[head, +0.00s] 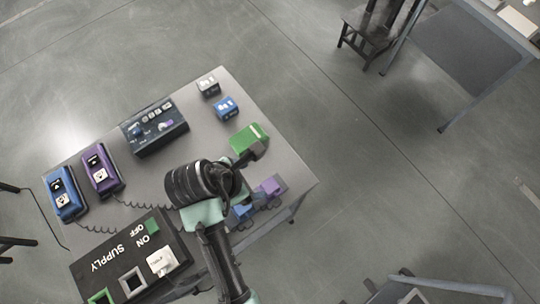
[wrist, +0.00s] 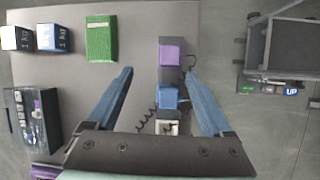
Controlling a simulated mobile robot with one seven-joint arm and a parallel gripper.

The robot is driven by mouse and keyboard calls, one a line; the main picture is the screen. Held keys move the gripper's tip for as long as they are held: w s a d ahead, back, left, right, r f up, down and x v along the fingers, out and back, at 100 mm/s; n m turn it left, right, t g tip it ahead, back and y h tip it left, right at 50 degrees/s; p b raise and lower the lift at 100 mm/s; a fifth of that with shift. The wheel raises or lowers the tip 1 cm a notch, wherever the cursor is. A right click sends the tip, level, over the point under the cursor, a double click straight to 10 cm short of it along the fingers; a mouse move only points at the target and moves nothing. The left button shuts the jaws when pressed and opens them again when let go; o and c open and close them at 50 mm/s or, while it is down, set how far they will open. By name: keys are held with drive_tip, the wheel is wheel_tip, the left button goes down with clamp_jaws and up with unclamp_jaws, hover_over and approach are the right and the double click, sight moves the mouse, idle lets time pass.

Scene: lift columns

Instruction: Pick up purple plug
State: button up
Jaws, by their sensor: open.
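The purple plug (wrist: 171,55) sits at the far end of a narrow grey holder in the wrist view. It also shows in the head view (head: 271,186), near the table's right corner, just right of my arm. My gripper (wrist: 159,71) is open and empty above the table. In the wrist view its two blue fingers point toward the purple plug, which lies slightly beyond the tips and between their lines. A blue plug (wrist: 168,97) with a coiled cord sits in the same holder, between the fingers. The height of the fingers above the plugs is hard to tell.
A black control box (head: 154,127), purple and blue handsets and a SUPPLY box (head: 118,262) share the table (head: 290,160).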

drive_tip(key=s, duration=0.1)
hover_over(270, 186)
drive_tip(key=s+a, duration=0.2)
drive_tip(key=shift+n+g, duration=0.4)
drive_tip(key=f, duration=0.6)
drive_tip(key=shift+w+p, duration=0.25)
drive_tip(key=shift+p, duration=0.05)
drive_tip(key=shift+x, duration=3.1)
drive_tip(key=shift+w+d+r, duration=0.1)
drive_tip(key=shift+w, duration=0.05)
drive_tip(key=c, duration=1.3)
clamp_jaws()
drive_tip(key=shift+r, duration=0.1)
